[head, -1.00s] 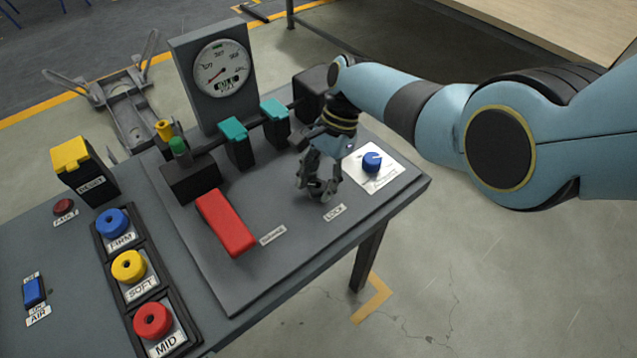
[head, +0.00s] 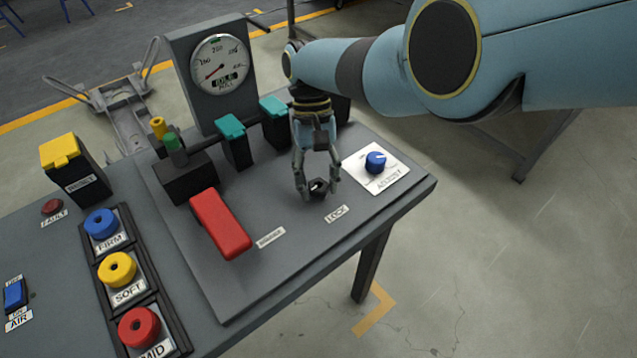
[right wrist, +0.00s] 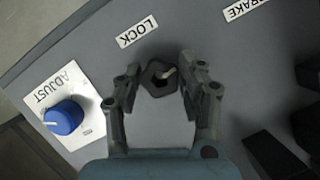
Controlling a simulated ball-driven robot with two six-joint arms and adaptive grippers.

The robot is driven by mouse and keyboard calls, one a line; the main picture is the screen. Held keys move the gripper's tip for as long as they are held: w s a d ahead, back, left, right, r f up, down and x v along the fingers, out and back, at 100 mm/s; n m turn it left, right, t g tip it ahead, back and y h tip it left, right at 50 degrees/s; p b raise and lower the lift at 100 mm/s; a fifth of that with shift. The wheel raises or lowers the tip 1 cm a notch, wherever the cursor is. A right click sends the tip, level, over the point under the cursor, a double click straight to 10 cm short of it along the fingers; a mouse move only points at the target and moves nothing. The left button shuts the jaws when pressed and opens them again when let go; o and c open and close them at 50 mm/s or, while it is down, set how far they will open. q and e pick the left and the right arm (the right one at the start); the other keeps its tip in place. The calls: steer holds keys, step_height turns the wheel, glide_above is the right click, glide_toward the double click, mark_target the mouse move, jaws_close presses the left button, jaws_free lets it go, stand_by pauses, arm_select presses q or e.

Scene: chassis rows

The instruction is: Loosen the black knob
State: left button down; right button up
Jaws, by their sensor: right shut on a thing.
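The black knob (head: 318,188) sits on the grey panel behind the LOCK label (head: 337,214). In the right wrist view the right gripper (right wrist: 158,82) is shut on the knob, one finger on each side. My left gripper is in neither view.
A blue ADJUST knob (head: 376,162) on a white plate stands close to the right. A red lever (head: 220,223) lies to the left. Teal-topped blocks (head: 235,140) and a gauge (head: 220,64) stand behind. Red, yellow and blue round knobs line the left side. The panel's front strip is clear.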

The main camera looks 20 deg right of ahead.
steer(key=shift+s+a+f+n+h, duration=0.1)
steer(key=shift+n+h, duration=0.3)
steer(key=shift+n, duration=0.65)
steer(key=shift+s+f+n+h, duration=0.1)
steer(key=shift+n+h, duration=0.3)
steer(key=shift+n, duration=0.65)
steer(key=o, duration=1.2)
steer(key=shift+w, duration=0.15)
steer(key=shift+c, duration=0.2)
steer(key=shift+r, duration=0.2)
steer(key=v, duration=1.1)
steer(key=shift+w+r, duration=0.2)
steer(key=shift+r, duration=0.1)
steer(key=shift+a, duration=0.1)
